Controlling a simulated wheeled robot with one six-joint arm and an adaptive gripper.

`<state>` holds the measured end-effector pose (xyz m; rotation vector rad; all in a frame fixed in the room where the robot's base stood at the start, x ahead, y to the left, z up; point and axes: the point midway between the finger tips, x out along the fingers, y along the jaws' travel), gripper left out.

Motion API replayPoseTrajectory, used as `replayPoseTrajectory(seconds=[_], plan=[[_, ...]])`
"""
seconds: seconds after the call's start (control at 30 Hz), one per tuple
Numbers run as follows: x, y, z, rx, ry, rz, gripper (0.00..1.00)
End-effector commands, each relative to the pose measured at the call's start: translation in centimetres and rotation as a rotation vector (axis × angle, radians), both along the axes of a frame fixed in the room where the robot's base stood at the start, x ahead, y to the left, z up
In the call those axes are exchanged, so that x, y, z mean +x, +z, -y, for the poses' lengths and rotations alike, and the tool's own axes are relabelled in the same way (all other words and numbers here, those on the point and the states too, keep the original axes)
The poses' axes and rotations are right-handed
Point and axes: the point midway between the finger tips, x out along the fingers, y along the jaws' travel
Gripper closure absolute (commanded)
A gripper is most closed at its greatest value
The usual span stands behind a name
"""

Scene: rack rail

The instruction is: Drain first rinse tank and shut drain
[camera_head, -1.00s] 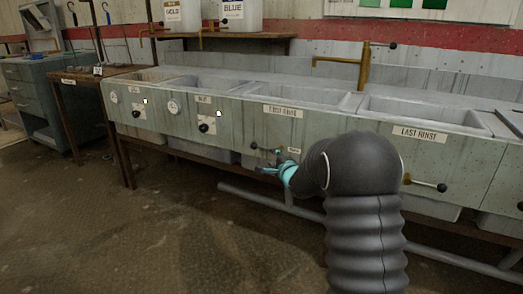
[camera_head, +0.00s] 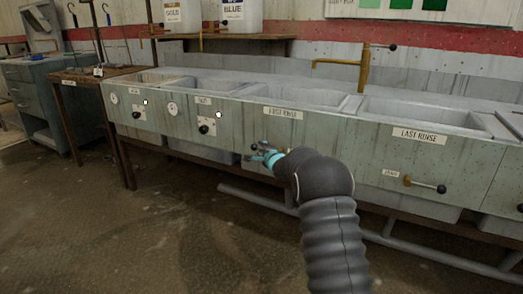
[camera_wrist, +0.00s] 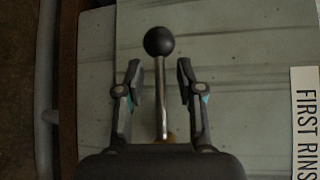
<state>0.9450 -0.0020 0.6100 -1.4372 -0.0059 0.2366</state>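The first rinse tank (camera_head: 285,92) stands mid-row, with a label reading FIRST RINSE (camera_head: 283,112) on its front panel. Its drain lever has a black ball knob (camera_head: 254,147), just left of my gripper (camera_head: 267,156) in the head view. In the wrist view, the lever's metal rod (camera_wrist: 160,95) runs between the two fingers of my gripper (camera_wrist: 158,82), with the knob (camera_wrist: 158,41) beyond the fingertips. The fingers are open, with a visible gap on each side of the rod. The lever's pivot is mostly hidden by my gripper. I cannot see the tank's water level clearly.
The last rinse tank (camera_head: 425,108) is to the right, with its own lever (camera_head: 425,184). Smaller tanks with knobs (camera_head: 204,129) are to the left. A brass tap (camera_head: 362,68) rises behind. A pipe (camera_head: 258,199) runs low in front; the floor at left is clear.

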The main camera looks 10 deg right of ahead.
Motion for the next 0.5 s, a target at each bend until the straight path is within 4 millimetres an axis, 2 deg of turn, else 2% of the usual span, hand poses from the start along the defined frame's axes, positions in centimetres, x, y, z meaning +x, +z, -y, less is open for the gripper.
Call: replayPoseTrajectory(seconds=[0.4, 0.5], plan=[[0.54, -0.07, -0.1, 0.001, 0.0, 0.0, 0.63], [0.52, -0.07, -0.11, 0.001, 0.0, 0.0, 0.88]])
